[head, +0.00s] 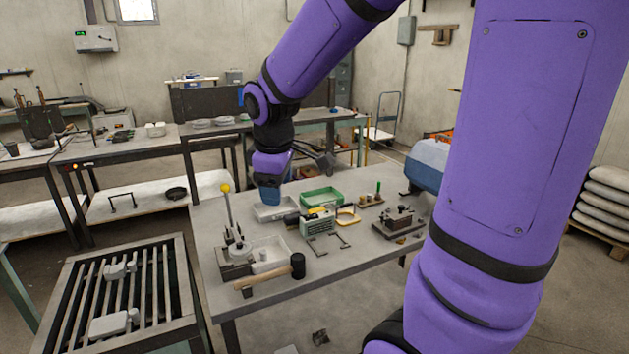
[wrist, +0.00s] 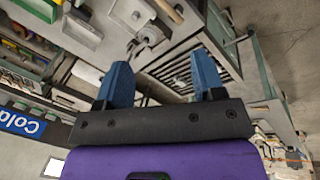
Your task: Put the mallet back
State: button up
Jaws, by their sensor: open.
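The mallet (head: 264,277) has a pale wooden handle and a black head. It lies near the front left edge of the grey worktable in the head view, with its head to the right. At the top of the wrist view a brown bar (wrist: 167,11) may be its handle; I cannot tell for sure. My gripper (head: 270,192) is above the far left part of the worktable, well behind the mallet and apart from it. In the wrist view my gripper (wrist: 164,75) shows two blue fingers spread wide with nothing between them.
On the worktable (head: 330,285) stand a lever press (head: 236,248) with a yellow knob, a pale tray (head: 268,256), a green bin (head: 322,196) and a dark vise-like fixture (head: 399,223). A slatted rack (head: 120,290) adjoins at left.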

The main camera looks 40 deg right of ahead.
jog(key=s+a+r+m+t, duration=0.1)
jog(key=s+a+r+m, duration=0.1)
jog(key=s, duration=0.6)
jog(key=s+a+r+m+t+y, duration=0.1)
jog(key=s+a+r+m+t, duration=0.1)
jog(key=s+r+m, duration=0.3)
jog(key=s+a+r, duration=0.1)
jog(key=s, duration=0.3)
jog(key=shift+w, duration=0.1)
jog(key=shift+c, duration=0.4)
